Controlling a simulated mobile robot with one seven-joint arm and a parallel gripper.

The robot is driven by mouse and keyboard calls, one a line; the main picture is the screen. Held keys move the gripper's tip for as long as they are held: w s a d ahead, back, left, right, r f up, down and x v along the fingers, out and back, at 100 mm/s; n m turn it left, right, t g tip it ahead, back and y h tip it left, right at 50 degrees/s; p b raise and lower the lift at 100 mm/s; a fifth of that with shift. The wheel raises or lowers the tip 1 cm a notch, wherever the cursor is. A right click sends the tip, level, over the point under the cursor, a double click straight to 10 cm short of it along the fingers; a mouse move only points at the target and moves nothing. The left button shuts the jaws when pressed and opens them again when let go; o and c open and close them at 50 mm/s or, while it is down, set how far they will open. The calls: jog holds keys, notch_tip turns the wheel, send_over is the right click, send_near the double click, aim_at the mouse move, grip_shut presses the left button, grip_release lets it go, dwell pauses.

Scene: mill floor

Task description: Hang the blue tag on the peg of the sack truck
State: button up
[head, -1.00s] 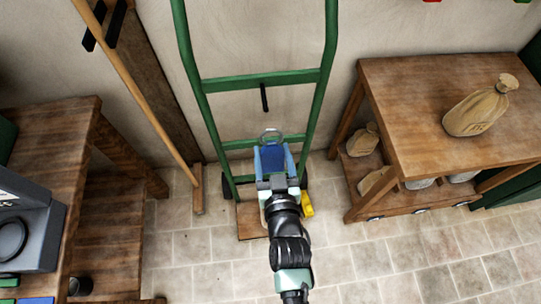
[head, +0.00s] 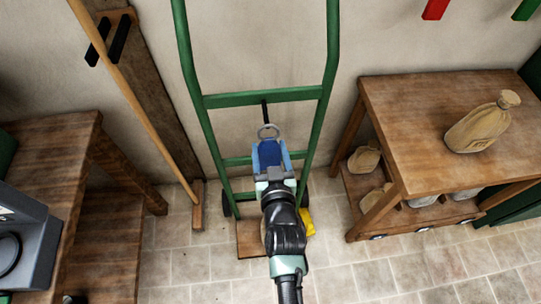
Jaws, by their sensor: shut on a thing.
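The blue tag (head: 269,153) is held in my gripper (head: 270,158), which is shut on it. A grey ring (head: 268,131) stands up from the tag's top end. The green sack truck (head: 327,70) stands against the wall, with its base plate on the floor. Its black peg (head: 264,110) sticks out from the upper green crossbar. In the picture the ring lies just below the peg's lower end; I cannot tell how far apart they are in depth. The ring does not appear to be on the peg.
A wooden table (head: 430,110) with a tied sack (head: 483,122) on top and more sacks on its shelf stands at right. A broom (head: 135,95) leans at left beside a wooden bench (head: 50,135). A yellow thing (head: 306,224) is near the truck's base. The tiled floor in front is clear.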

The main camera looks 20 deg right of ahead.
jog(key=shift+x, duration=1.3)
jog(key=shift+w+d+f+b, duration=0.2)
jog(key=shift+w+f+b, duration=0.2)
jog(key=shift+w+b, duration=0.45)
jog(key=shift+s, duration=0.1)
jog(key=o, duration=1.4)
jog(key=v, duration=1.3)
